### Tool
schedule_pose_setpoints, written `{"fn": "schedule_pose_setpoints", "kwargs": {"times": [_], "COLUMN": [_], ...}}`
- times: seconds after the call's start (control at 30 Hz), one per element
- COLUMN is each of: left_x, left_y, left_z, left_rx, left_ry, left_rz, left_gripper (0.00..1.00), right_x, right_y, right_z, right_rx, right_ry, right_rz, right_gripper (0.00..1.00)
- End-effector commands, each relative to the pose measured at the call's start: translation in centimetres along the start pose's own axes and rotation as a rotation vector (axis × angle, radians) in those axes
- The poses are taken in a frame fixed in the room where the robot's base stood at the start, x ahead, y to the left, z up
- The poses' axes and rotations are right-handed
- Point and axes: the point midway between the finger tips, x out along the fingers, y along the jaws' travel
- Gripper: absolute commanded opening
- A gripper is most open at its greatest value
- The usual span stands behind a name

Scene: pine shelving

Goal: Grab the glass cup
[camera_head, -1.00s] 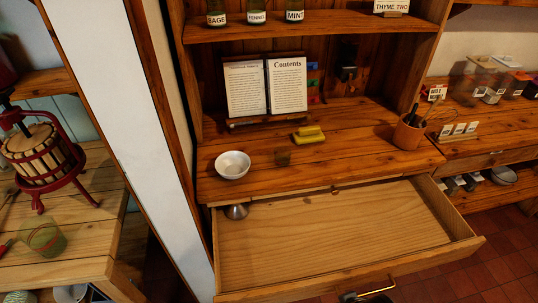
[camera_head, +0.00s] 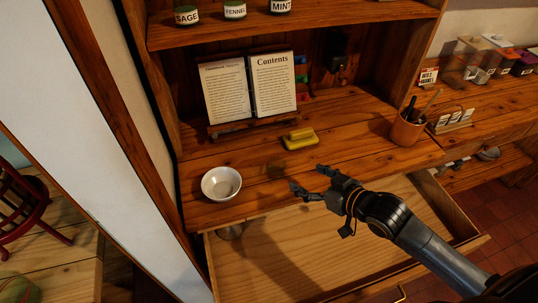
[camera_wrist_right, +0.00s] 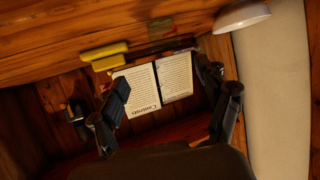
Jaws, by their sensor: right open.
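A small, see-through brownish glass cup (camera_head: 277,169) stands on the wooden desk top, between a white bowl and a yellow block. It is hard to make out against the wood. My right gripper (camera_head: 308,180) is open and empty, its fingertips to the right of the cup and apart from it, near the desk's front edge. My left gripper is not in view.
The white bowl (camera_head: 221,183) stands left of the cup, the yellow block (camera_head: 300,139) behind it. A book (camera_head: 250,88) stands at the back. A pot with utensils (camera_head: 406,130) is at the right. Below the desk top, a drawer (camera_head: 285,262) is pulled open under my right arm.

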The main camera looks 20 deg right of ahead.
Motion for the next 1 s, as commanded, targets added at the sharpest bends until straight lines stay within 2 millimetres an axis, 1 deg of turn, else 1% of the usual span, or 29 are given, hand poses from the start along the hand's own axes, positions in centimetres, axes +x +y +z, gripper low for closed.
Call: {"fn": "schedule_pose_setpoints", "kwargs": {"times": [0.1,0.2,0.27,0.43,0.53,0.67,0.8,0.87,1.0], "left_x": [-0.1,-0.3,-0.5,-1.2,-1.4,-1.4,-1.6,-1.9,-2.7], "left_y": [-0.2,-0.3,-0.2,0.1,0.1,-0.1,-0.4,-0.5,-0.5], "left_z": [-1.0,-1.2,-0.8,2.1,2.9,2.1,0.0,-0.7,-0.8], "left_rx": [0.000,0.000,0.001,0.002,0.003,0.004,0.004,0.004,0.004], "left_ry": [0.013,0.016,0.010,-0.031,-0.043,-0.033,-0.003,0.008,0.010], "left_rz": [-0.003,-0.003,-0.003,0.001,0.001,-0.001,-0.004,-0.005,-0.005], "left_gripper": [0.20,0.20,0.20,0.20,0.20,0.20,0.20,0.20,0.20], "right_x": [0.3,1.4,2.4,5.8,7.3,8.4,9.1,9.6,11.4], "right_y": [0.3,0.3,0.3,0.2,0.2,0.1,0.0,-0.2,-0.7], "right_z": [-1.0,-1.2,-1.3,-1.4,-1.4,-1.3,-1.2,-1.1,-0.8], "right_rx": [0.001,0.005,0.005,0.003,0.003,0.002,0.001,0.003,0.002], "right_ry": [0.032,0.037,0.037,0.036,0.035,0.035,0.032,0.033,0.034], "right_rz": [-0.012,-0.012,-0.012,-0.012,-0.011,-0.012,-0.012,-0.012,-0.012], "right_gripper": [0.77,0.77,0.77,0.77,0.77,0.77,0.77,0.77,0.77]}}
